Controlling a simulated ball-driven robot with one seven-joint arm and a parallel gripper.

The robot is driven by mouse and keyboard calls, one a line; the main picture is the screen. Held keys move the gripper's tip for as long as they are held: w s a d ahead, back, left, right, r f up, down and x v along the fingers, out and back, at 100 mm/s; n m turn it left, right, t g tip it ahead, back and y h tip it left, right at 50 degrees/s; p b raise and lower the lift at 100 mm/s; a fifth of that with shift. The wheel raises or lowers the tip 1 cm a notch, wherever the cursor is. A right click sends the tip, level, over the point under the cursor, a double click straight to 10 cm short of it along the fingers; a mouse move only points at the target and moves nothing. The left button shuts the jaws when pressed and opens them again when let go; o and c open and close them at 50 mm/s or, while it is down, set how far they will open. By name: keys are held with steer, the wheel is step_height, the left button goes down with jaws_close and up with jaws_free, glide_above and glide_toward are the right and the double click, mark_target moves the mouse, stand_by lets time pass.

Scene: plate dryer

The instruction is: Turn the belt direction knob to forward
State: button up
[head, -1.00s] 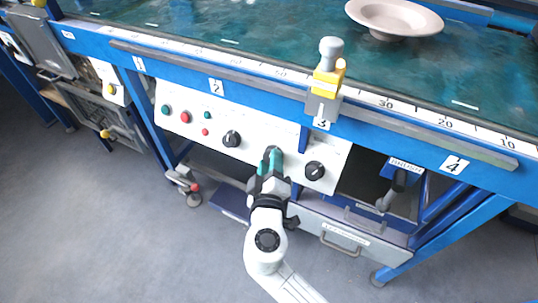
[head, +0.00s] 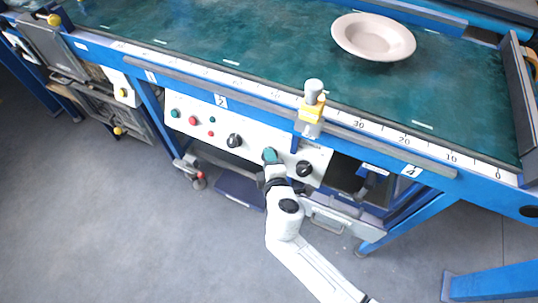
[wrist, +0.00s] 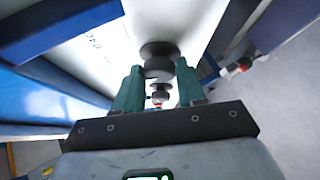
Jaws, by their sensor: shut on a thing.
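The white control panel (head: 215,130) on the blue frame carries three black knobs in a row: a left knob (head: 234,140), a middle knob (wrist: 159,62) and a right knob (head: 304,169). Their labels are too small to read, so I cannot tell which is marked belt direction. My gripper (head: 270,156) is at the middle knob. In the wrist view its two green fingers (wrist: 158,80) are shut on that knob, one on each side. In the head view the gripper hides the middle knob, and its pointer setting cannot be made out.
Green, red and small buttons (head: 193,120) sit on the panel's left part. A yellow and grey clamp (head: 312,105) stands above the panel on the belt's edge rail. A pale plate (head: 373,37) lies on the green belt (head: 260,45). The grey floor in front is clear.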

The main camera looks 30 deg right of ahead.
stand_by(0.4)
steer(key=o, duration=1)
steer(key=shift+o, duration=0.2)
steer(key=p+v, duration=0.1)
steer(key=v, duration=0.9)
steer(key=shift+s+r+p, duration=0.3)
steer(key=shift+p, duration=0.05)
